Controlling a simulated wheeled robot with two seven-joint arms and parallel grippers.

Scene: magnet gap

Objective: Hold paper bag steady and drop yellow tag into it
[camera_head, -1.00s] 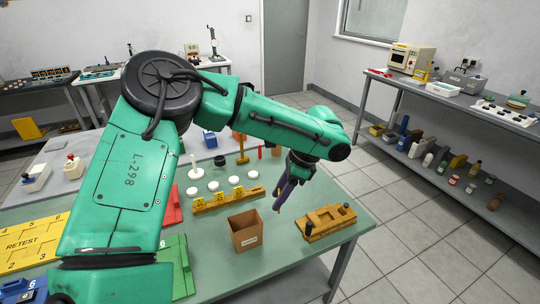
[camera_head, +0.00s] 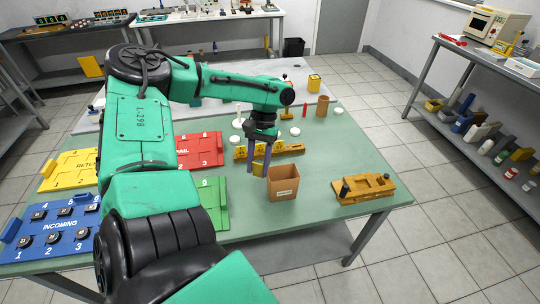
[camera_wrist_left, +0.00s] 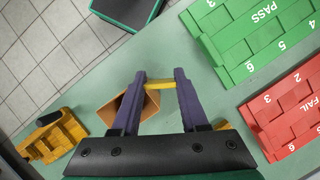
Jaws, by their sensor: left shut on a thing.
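My left gripper (camera_head: 262,166) is shut on a yellow tag (camera_head: 257,169), just left of the open brown paper bag (camera_head: 283,185) in the head view. In the left wrist view the tag (camera_wrist_left: 161,84) spans the gap between the two purple fingertips (camera_wrist_left: 163,80). The bag (camera_wrist_left: 148,108) stands upright on the table and shows between and behind the fingers there, partly hidden by the left one. The tag lies beside the bag's rim in that view. No gripper holds the bag. My right gripper is not in view.
A wooden rack with yellow tags (camera_head: 287,149) stands behind the bag. A yellow-brown fixture (camera_head: 363,188) is to its right. A green PASS tray (camera_wrist_left: 262,38), a red FAIL tray (camera_wrist_left: 290,112) and a blue INCOMING tray (camera_head: 45,237) lie left of the bag. Bare table surrounds the bag's front.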

